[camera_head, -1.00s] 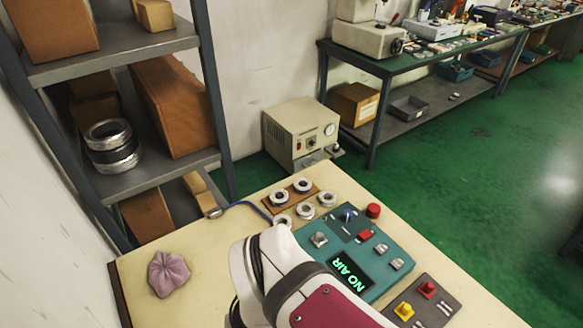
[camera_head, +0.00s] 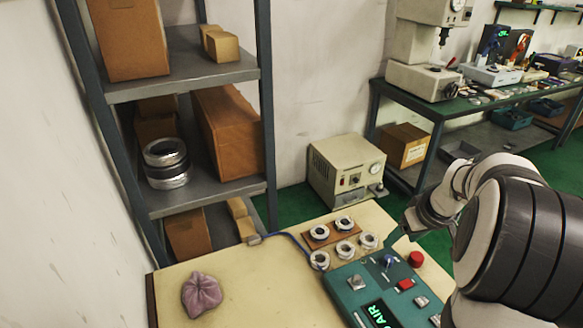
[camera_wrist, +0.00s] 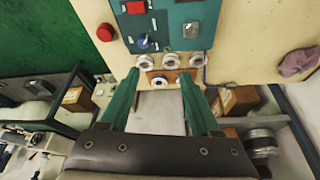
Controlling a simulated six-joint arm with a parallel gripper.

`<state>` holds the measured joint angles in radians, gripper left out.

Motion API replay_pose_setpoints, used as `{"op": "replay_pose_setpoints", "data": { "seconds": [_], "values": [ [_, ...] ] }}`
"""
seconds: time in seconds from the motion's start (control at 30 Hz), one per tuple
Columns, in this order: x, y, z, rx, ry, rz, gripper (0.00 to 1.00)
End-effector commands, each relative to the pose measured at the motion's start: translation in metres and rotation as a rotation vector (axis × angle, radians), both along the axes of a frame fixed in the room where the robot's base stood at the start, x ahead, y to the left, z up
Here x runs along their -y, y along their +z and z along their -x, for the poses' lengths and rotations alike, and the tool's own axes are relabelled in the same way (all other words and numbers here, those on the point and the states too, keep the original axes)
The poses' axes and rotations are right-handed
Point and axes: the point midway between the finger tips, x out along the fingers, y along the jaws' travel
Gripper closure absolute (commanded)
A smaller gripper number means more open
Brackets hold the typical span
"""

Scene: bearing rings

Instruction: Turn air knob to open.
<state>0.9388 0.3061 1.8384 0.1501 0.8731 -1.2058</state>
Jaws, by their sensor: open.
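A teal control panel (camera_head: 350,290) stands on the table, with a lit display (camera_head: 382,313) partly cut off and reading "AIR" in the visible part. A blue knob (camera_head: 389,261) is on its far part; it also shows in the wrist view (camera_wrist: 144,41). A beige unit (camera_head: 345,170) with a gauge and a small dark front knob (camera_head: 356,180) stands on the floor beyond the table. My gripper (camera_wrist: 160,74) is open and empty, its green fingers apart and not touching the panel. In the head view its fingers cannot be made out at the wrist's end.
Several metal rings (camera_head: 345,249) lie at the table's far edge, some on a brown board. A red button (camera_head: 415,258) is beside the panel. A pink cloth (camera_head: 201,294) lies at left. A shelf rack (camera_head: 190,90) stands behind, a green-topped bench (camera_head: 430,108) at right.

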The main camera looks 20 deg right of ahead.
Motion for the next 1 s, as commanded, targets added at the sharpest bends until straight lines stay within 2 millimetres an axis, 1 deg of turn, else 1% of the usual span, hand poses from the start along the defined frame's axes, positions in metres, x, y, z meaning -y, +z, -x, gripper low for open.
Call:
{"op": "replay_pose_setpoints", "data": {
  "seconds": [0.03,0.1,0.13,0.23,0.33,0.47,0.6,0.73,0.8,0.9,1.0],
  "values": [
    [0.019,-0.005,0.006,0.003,-0.001,0.021,0.36],
    [0.033,-0.008,0.009,0.006,0.005,0.042,0.36],
    [0.034,-0.008,0.010,0.007,0.008,0.046,0.36],
    [0.034,-0.011,0.008,0.006,0.011,0.044,0.36],
    [0.034,-0.027,0.002,0.004,0.012,0.041,0.36],
    [0.037,-0.062,-0.011,0.002,0.012,0.038,0.36],
    [0.042,-0.102,-0.027,0.002,0.013,0.039,0.36],
    [0.045,-0.131,-0.039,0.003,0.011,0.040,0.36],
    [0.046,-0.141,-0.043,0.004,0.011,0.041,0.36],
    [0.048,-0.149,-0.047,0.004,0.012,0.042,0.36],
    [0.048,-0.153,-0.049,0.004,0.011,0.043,0.36]
  ]
}}
